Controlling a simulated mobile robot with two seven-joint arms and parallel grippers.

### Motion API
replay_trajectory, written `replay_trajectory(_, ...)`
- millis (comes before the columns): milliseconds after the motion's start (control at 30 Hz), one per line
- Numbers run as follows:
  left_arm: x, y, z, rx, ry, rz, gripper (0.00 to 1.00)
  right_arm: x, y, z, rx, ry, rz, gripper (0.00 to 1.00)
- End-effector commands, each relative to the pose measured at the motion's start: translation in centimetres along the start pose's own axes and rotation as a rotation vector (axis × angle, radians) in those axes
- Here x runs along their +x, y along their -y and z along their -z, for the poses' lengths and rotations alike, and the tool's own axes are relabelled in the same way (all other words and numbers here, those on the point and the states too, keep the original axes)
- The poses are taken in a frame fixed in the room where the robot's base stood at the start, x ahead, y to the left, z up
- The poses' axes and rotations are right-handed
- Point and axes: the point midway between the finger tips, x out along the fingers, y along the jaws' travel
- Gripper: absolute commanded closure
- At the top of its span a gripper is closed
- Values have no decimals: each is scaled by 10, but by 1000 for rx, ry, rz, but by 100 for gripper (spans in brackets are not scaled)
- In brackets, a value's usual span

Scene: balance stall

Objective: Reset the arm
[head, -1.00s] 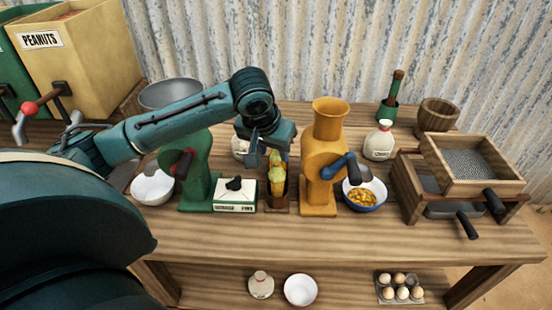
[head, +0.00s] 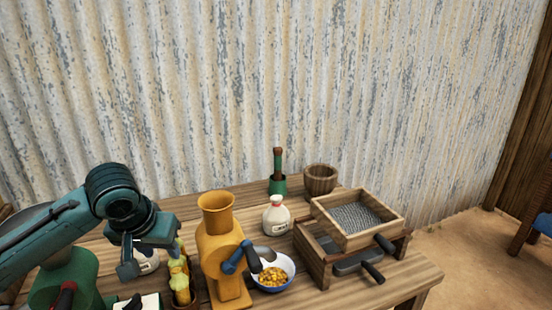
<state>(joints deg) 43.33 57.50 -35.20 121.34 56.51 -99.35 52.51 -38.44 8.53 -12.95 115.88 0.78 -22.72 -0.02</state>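My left arm comes in from the left. Its gripper (head: 146,254) hangs over the table beside the corn cobs (head: 178,275), with its fingers apart and nothing seen between them. A white jar (head: 148,262) shows partly behind the fingers. The yellow grinder (head: 217,262) with a blue-grey crank (head: 240,257) stands to the right of the gripper, apart from it. The green machine (head: 68,278) is below my forearm and is cut off by the frame's lower edge. My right gripper is not in view.
A bowl of yellow kernels (head: 273,278), a labelled white jar (head: 276,217), a green holder (head: 277,184), a wooden bowl (head: 320,180) and a wooden sieve box (head: 345,247) stand on the table. A corrugated wall (head: 300,90) rises behind. Open floor (head: 470,255) lies to the right.

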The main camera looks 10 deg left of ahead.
Motion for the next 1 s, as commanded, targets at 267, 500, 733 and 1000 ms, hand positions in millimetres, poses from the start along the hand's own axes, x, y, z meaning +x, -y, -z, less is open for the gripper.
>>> replay_trajectory(267, 53, -64, -66, 219, 7, -132, 60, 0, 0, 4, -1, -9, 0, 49)
replay_trajectory(500, 83, -101, -147, 321, -18, -231, 60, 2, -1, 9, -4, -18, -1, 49)
replay_trajectory(733, 93, -90, -213, 314, 0, -195, 60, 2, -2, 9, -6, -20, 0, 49)
replay_trajectory(1000, 92, -55, -278, 296, 84, -81, 60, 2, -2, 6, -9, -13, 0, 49)
